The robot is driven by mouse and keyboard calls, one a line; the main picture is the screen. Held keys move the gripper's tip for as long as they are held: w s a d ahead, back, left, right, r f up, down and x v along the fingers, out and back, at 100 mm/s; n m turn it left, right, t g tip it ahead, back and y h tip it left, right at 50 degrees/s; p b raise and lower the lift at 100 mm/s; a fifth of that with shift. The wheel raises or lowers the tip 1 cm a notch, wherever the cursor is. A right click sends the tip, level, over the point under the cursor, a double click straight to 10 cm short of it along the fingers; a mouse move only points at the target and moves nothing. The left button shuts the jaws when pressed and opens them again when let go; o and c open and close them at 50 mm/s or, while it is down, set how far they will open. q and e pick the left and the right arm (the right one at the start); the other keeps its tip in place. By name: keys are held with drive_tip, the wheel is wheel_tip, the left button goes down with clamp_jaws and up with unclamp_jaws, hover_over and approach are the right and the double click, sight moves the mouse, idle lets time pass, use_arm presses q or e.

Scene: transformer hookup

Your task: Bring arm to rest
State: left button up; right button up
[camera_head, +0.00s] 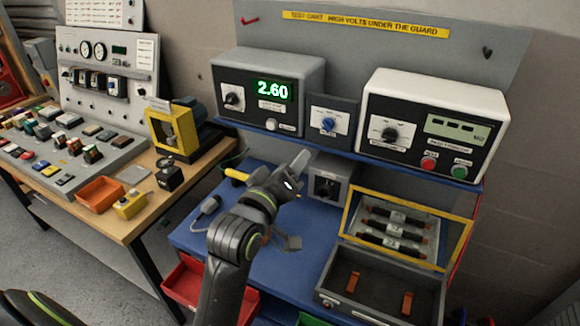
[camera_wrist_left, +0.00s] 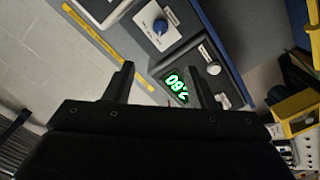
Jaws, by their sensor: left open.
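My left arm rises from the bottom of the head view over the blue cart top (camera_head: 262,268). Its gripper (camera_head: 297,170) points up and away, in front of the shelf edge and left of a small grey box with a dark knob (camera_head: 327,188). In the left wrist view the two fingers of the left gripper (camera_wrist_left: 163,85) stand apart with nothing between them. Beyond them is the grey meter box reading 2.60 in green (camera_wrist_left: 176,88), which also shows in the head view (camera_head: 272,90). My right gripper is in neither view.
An open grey case with a yellow-framed guard (camera_head: 455,230) is at right. A wooden bench (camera_head: 125,225) with a yellow device (camera_head: 170,130) is at left.

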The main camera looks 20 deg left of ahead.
use_arm(q)
drive_tip(key=s+a+f+m+g+y, duration=0.1)
drive_tip(key=s+a+f+m+g, duration=0.2)
drive_tip(key=s+f, duration=0.45)
drive_tip(key=s+a+f+m+g+y, duration=0.1)
drive_tip(key=s+a+f+g, duration=0.25)
drive_tip(key=f, duration=0.75)
drive_tip(key=s+a+f+m+g, duration=0.15)
drive_tip(key=s+f+g, duration=0.3)
drive_tip(key=s, duration=0.55)
drive_tip(key=s+a+f+m+g, duration=0.1)
drive_tip(key=s+f+m+g, duration=0.3)
drive_tip(key=s, duration=0.5)
wheel_tip(320, 180, down, 27)
drive_tip(key=a+n+b, duration=0.1)
drive_tip(key=a+b, duration=0.1)
drive_tip(key=s+d+f+g, duration=0.1)
drive_tip(key=s+f, duration=1.3)
drive_tip(key=f, duration=0.2)
drive_tip(key=shift+d+f+g+b, duration=0.35)
drive_tip(key=shift+f+g, duration=0.05)
